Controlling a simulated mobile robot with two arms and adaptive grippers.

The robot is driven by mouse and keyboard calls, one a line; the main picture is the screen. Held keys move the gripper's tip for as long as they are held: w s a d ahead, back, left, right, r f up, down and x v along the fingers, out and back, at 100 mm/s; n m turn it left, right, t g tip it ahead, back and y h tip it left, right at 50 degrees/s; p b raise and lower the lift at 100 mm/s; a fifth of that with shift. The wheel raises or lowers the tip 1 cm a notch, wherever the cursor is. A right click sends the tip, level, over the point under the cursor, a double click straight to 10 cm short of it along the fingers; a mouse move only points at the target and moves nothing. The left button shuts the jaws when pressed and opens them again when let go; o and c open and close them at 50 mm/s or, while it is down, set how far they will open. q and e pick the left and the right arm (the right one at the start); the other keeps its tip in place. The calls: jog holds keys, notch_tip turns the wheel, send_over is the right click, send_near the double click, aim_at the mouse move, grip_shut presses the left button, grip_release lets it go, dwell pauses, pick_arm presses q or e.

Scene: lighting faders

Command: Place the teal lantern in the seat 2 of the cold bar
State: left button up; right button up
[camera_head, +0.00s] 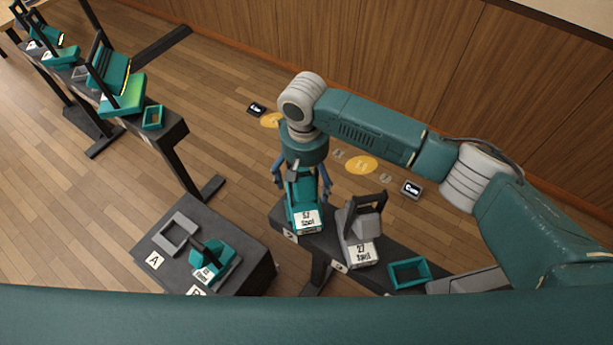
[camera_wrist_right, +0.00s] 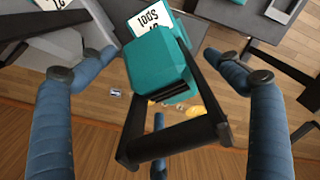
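A teal lantern (camera_head: 303,205) with a white tag stands at the left end of the dark bar (camera_head: 325,240) in the head view. A small white label sits in front of it, too small to read surely. My right gripper (camera_head: 301,178) is over this lantern from behind. In the right wrist view the teal lantern (camera_wrist_right: 158,65) and its black handle lie between the spread blue fingers of my right gripper (camera_wrist_right: 160,85), with gaps at both sides. Whether a seat frame lies under the lantern is hidden. My left gripper is not in view.
A grey lantern (camera_head: 361,230) stands just right of the teal one. Further right is an empty teal frame (camera_head: 409,273). A low dark table (camera_head: 215,215) holds an empty grey frame (camera_head: 176,234) and another teal lantern (camera_head: 212,262). More teal lanterns (camera_head: 120,95) stand on a far-left bench.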

notch_tip(320, 180, up, 11)
jog(key=b, duration=0.3)
jog(key=shift+a, duration=0.15)
jog(key=shift+r, duration=0.55)
jog(key=shift+s+f, duration=0.1)
jog(key=shift+s, duration=0.05)
